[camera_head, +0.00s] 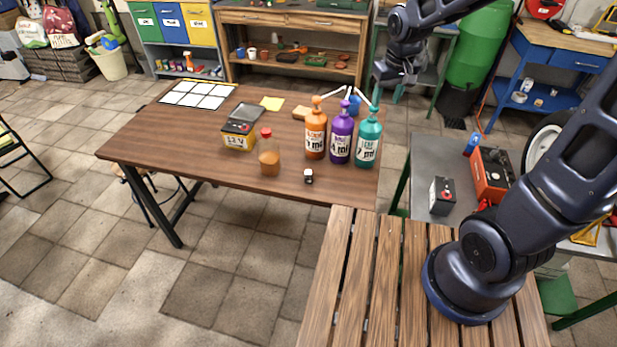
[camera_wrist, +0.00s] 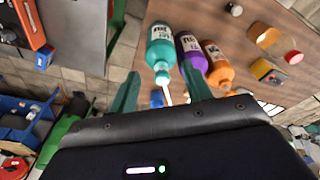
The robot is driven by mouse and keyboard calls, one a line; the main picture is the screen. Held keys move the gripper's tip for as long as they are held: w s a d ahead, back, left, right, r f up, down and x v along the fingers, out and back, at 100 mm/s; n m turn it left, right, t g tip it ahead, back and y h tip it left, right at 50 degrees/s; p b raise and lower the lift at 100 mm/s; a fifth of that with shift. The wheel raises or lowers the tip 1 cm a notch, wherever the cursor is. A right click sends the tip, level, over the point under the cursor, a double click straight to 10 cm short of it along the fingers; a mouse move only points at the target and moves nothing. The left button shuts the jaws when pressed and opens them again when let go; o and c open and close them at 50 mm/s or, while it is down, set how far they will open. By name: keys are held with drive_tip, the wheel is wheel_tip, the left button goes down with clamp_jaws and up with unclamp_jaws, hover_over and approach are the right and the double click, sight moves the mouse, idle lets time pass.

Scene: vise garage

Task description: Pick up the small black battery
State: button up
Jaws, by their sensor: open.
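The small black battery (camera_head: 442,196) stands upright on the grey metal table at the right, just left of a red toolbox. My gripper (camera_head: 387,92) is open and empty, raised above the far right side of the brown table, behind and above the bottles, away from the battery. In the wrist view its two teal fingers (camera_wrist: 158,75) are spread apart, with bottles seen beyond them.
Orange (camera_head: 315,135), purple (camera_head: 341,138) and teal (camera_head: 367,142) bottles stand on the brown table's right end. A larger yellow-and-black battery (camera_head: 240,128) and a small jar (camera_head: 269,158) stand left of them. The red toolbox (camera_head: 490,175) is beside the small battery. A slatted wooden surface (camera_head: 345,285) lies in front.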

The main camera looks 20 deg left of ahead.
drive_tip(key=s+a+f+n+g, duration=0.1)
drive_tip(key=s+a+f+n, duration=0.15)
drive_tip(key=a+f, duration=0.7)
drive_tip(key=n, duration=0.2)
hover_over(308, 171)
wheel_tip(308, 171, down, 6)
drive_tip(key=shift+g+h, duration=0.3)
drive_tip(key=shift+h, duration=0.1)
drive_tip(key=f, duration=0.4)
drive_tip(key=s+f, duration=0.1)
drive_tip(key=shift+f, duration=0.4)
drive_tip(key=shift+w+d+f, duration=0.1)
drive_tip(key=shift+w+f, duration=0.1)
drive_tip(key=shift+f, duration=1.15)
drive_tip(key=shift+w+f, duration=0.2)
drive_tip(key=shift+f, duration=1.15)
clamp_jaws()
drive_tip(key=shift+r, duration=0.1)
